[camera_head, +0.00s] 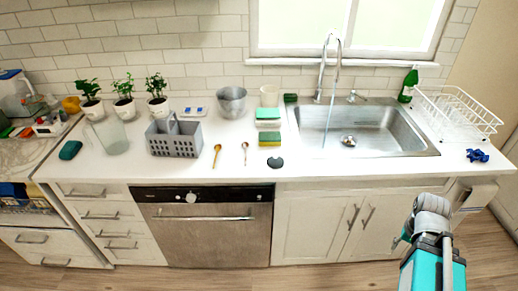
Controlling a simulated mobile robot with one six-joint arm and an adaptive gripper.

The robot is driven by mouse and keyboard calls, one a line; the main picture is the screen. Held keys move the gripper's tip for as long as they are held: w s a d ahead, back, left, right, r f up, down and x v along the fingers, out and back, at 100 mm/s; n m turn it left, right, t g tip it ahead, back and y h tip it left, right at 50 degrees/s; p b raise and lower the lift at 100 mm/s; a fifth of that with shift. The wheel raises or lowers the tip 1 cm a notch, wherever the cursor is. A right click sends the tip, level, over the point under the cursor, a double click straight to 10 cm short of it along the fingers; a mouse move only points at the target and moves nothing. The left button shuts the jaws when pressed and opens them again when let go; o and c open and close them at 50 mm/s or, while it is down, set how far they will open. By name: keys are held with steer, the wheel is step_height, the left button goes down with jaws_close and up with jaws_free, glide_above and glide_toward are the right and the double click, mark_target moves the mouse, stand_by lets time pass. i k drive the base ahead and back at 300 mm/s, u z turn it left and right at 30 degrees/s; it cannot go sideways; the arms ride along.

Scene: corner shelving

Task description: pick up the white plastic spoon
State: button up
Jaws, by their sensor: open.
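A small, thin, pale spoon (245,152) lies lengthwise on the white countertop, in front of the grey caddy's right side. Its colour is hard to make out at this size. A golden-brown spoon (217,155) lies just to its left, apart from it. Part of my arm shows at the lower right, in front of the cabinets and well away from both spoons. My gripper's fingers cannot be made out. No gripper touches either spoon.
A grey caddy (173,143) stands left of the spoons, with a clear pitcher (111,135) beyond it. Sponges (269,138) and a dark round disc (275,162) lie to the right, before the sink (375,131). The counter around the spoons is clear.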

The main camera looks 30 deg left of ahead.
mark_target(245, 145)
steer(key=z, duration=0.5)
steer(key=k, duration=1)
steer(key=u, duration=1.4)
steer(key=i, duration=0.7)
steer(key=u, duration=0.15)
